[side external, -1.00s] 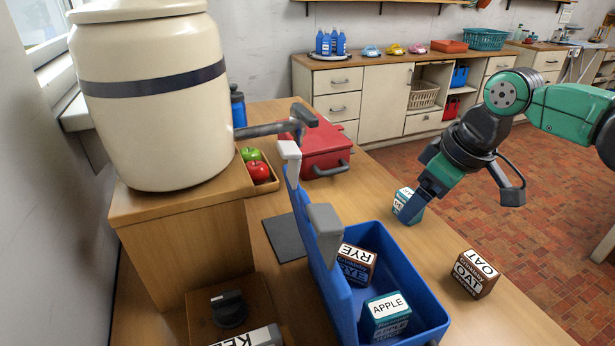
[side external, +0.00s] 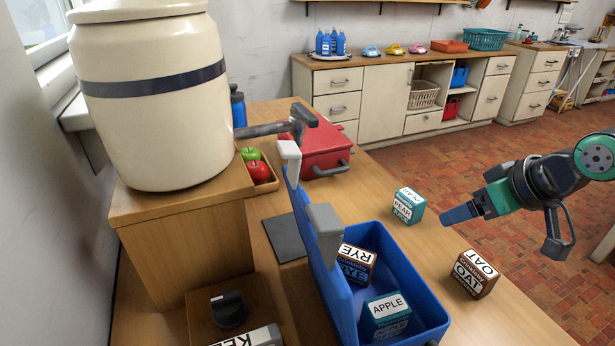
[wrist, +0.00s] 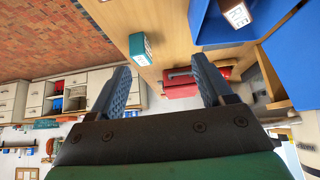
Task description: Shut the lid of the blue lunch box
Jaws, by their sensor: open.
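The blue lunch box (side external: 408,284) stands open on the wooden counter, its blue lid (side external: 322,268) raised upright along its left side with grey latches at the top. A rye box (side external: 356,264) and an apple box (side external: 386,316) lie inside it. In the wrist view, part of the blue lunch box (wrist: 214,28) shows at the upper right. My gripper (side external: 446,218) is right of the lunch box, above the counter's right edge, apart from box and lid. In the wrist view its two fingers (wrist: 160,82) are spread, with nothing between them.
A pear box (side external: 408,206) and an oat box (side external: 474,274) stand on the counter beyond and right of the lunch box. A red lunch box (side external: 324,150) is farther back. A large cream crock (side external: 150,120) stands at left, with a fruit tray (side external: 264,184) beside it.

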